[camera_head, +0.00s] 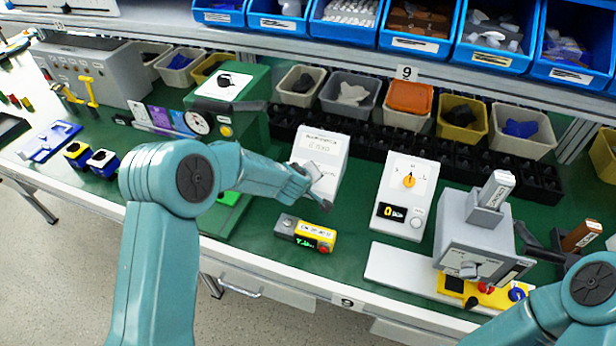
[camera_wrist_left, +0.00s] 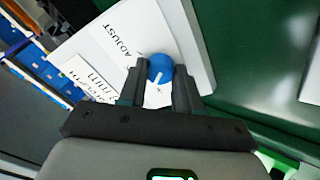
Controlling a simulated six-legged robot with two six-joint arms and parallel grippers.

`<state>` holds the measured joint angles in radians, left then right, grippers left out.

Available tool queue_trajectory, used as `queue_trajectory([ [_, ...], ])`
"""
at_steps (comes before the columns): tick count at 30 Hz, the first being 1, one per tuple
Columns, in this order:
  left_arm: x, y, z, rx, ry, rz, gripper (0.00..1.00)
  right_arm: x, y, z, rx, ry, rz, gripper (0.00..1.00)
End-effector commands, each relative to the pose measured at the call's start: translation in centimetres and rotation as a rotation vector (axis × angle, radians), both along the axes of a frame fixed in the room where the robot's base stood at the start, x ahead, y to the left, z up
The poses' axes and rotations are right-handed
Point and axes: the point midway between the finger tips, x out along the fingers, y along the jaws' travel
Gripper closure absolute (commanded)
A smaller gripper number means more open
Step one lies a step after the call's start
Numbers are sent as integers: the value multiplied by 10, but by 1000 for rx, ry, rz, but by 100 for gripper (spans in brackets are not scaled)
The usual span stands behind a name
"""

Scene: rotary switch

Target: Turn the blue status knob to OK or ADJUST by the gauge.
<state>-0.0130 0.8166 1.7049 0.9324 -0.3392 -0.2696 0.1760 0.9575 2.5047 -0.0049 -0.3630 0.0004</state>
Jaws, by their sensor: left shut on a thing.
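A white box with a sloped printed face (camera_head: 328,143) stands on the green bench near the middle of the head view. In the left wrist view, its white panel (camera_wrist_left: 112,22) carries the blue knob (camera_wrist_left: 161,68) with a white pointer line. The word ADJUST shows to the upper left of the knob, and a display ending in "min" lies further left. My left gripper (camera_wrist_left: 158,88) has its dark fingers on either side of the knob, shut on it. In the head view, my left gripper (camera_head: 320,188) is at the box's front and the knob is hidden. The OK label cannot be made out.
A yellow and grey button box (camera_head: 305,233) lies just in front of the gripper. A white box with an orange dial (camera_head: 405,190) stands to the right, beside a grey machine (camera_head: 475,240). Parts bins line the back. My right arm shows at lower right, its gripper out of frame.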

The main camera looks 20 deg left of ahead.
Motion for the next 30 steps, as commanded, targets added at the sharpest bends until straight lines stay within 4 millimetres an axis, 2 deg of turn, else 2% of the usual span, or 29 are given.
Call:
queue_trajectory([
  [13, 0, -1, 1, -182, 7, 216, 97, 0, 0, 7, 0, 0, 0, 57],
  [30, 0, -1, 0, -229, 8, 273, 97, 0, 0, 8, 0, 0, 0, 57],
])
